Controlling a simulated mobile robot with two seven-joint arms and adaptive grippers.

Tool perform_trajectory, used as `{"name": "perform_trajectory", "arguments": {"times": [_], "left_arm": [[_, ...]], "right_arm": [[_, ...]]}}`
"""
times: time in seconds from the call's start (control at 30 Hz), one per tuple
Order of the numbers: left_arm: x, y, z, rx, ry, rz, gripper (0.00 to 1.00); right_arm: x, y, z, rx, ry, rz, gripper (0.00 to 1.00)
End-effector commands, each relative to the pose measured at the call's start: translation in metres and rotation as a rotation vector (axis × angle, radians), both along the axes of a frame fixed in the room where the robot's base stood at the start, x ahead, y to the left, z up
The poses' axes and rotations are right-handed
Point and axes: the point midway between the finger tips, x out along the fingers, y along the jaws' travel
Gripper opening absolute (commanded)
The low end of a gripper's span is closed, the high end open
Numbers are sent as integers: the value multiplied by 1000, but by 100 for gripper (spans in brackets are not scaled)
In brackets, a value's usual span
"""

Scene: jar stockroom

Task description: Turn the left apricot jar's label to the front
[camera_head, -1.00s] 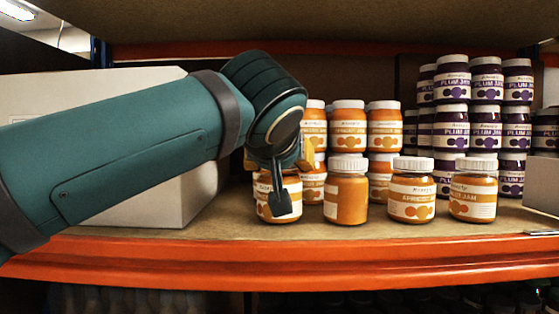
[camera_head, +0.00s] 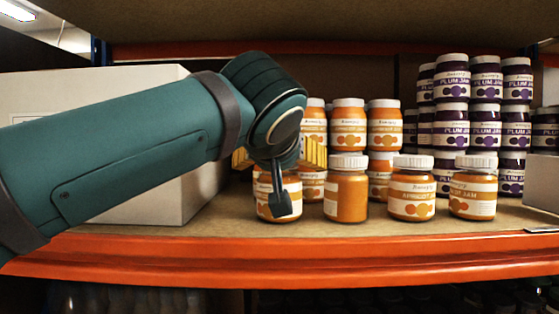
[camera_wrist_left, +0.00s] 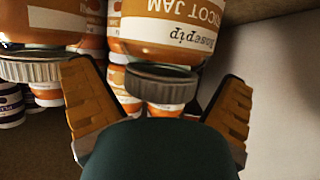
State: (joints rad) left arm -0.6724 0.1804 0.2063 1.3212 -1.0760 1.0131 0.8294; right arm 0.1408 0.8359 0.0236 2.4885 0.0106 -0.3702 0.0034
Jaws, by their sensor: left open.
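The leftmost front apricot jar (camera_head: 266,209) stands upright on the shelf, partly hidden by my left gripper (camera_head: 278,156). The gripper is open, its yellow fingers spread at about lid height. In the left wrist view, which is upside down, that jar (camera_wrist_left: 160,42) shows part of its label lettering. Its grey lid (camera_wrist_left: 162,82) lies between the open fingers, with gaps to both. The front jar to its right (camera_head: 346,204) shows mostly plain orange glass. The front jar beyond that (camera_head: 411,195) faces forward with its label, and the rightmost front jar (camera_head: 473,195) is turned partly aside.
Stacked apricot jars (camera_head: 348,128) stand behind the front row, and stacked plum jars (camera_head: 468,125) stand at the right. A large white box (camera_head: 205,195) is close to the left of the leftmost jar. An orange shelf edge (camera_head: 300,262) runs along the front.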

Motion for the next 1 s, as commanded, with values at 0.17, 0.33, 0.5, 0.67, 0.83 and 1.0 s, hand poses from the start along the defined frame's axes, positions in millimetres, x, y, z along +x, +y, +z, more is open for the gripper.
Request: {"name": "perform_trajectory", "arguments": {"times": [0.17, 0.33, 0.5, 0.67, 0.83, 1.0], "left_arm": [[-3, 0, 1, 0, 1, 1, 98], [-22, 2, 10, -1, -2, -2, 98], [-55, 5, 23, -1, -3, -2, 98], [-83, 8, 35, -1, -2, -2, 98], [-103, 10, 43, 0, -1, -1, 98], [-110, 11, 46, 0, 0, 0, 98]], "right_arm": [[0, 0, 0, 0, 0, 0, 0], [0, 0, 0, 0, 0, 0, 0], [0, 0, 0, 0, 0, 0, 0], [0, 0, 0, 0, 0, 0, 0], [0, 0, 0, 0, 0, 0, 0], [0, 0, 0, 0, 0, 0, 0]]}}
